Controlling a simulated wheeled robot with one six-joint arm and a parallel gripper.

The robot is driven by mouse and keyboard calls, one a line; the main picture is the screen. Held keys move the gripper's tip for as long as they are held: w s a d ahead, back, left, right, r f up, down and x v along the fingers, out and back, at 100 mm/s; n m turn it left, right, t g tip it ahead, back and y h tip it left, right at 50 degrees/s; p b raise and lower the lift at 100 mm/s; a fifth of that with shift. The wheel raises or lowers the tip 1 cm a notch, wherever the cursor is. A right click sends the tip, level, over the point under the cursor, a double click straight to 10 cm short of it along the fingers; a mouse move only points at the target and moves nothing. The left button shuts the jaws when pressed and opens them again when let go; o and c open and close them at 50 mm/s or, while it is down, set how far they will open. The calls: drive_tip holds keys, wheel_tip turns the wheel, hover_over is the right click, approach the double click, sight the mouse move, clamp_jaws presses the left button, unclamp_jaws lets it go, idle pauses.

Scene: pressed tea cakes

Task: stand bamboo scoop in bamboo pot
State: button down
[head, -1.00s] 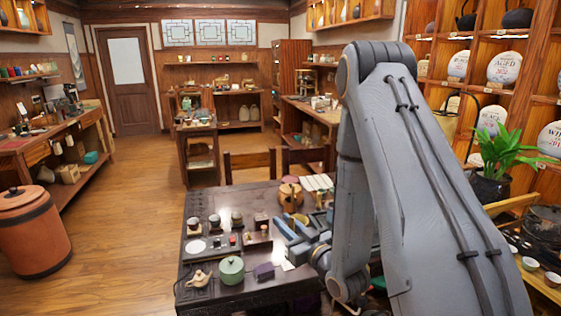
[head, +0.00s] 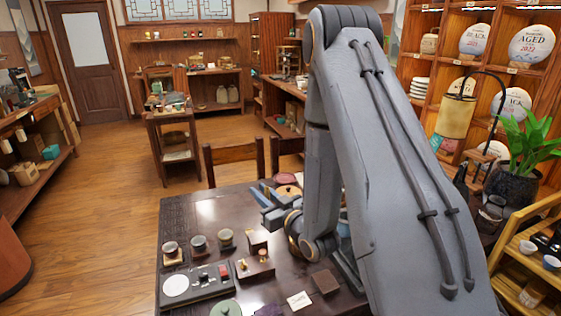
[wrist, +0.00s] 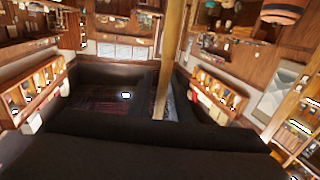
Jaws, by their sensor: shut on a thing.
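My gripper (head: 262,203) is above the far part of the dark tea table (head: 185,216) in the head view, its blue-grey fingers pointing left. In the wrist view a long tan strip, which looks like the bamboo scoop (wrist: 171,60), runs from the top edge down to the dark gripper body. My gripper is shut on it; the grip itself is not clear. In the head view the scoop cannot be made out. A round orange-brown vessel (head: 288,190) sits just behind the fingers, partly hidden; I cannot tell whether it is the bamboo pot.
Several cups, a black tray with a white disc (head: 176,286), a green lidded pot (head: 226,308) and a white card (head: 299,300) lie on the near table. A chair (head: 234,163) stands behind it. A potted plant (head: 524,150) and shelves are at right. Floor at left is open.

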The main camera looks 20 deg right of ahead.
drive_tip(key=w+d+r+m+h+b, duration=0.1)
drive_tip(key=w+d+m+h+b, duration=0.3)
drive_tip(key=w+d, duration=0.85)
wheel_tip(320, 180, down, 13)
drive_tip(key=b, duration=0.9)
drive_tip(key=shift+s+r+n+h, duration=0.2)
drive_tip(key=shift+n+h, duration=0.1)
drive_tip(key=shift+n, duration=0.1)
drive_tip(key=shift+r+t, duration=0.1)
drive_tip(key=shift+t, duration=0.2)
drive_tip(key=c, duration=1.5)
unclamp_jaws()
drive_tip(key=shift+w+r, duration=0.1)
drive_tip(key=shift+c, duration=0.2)
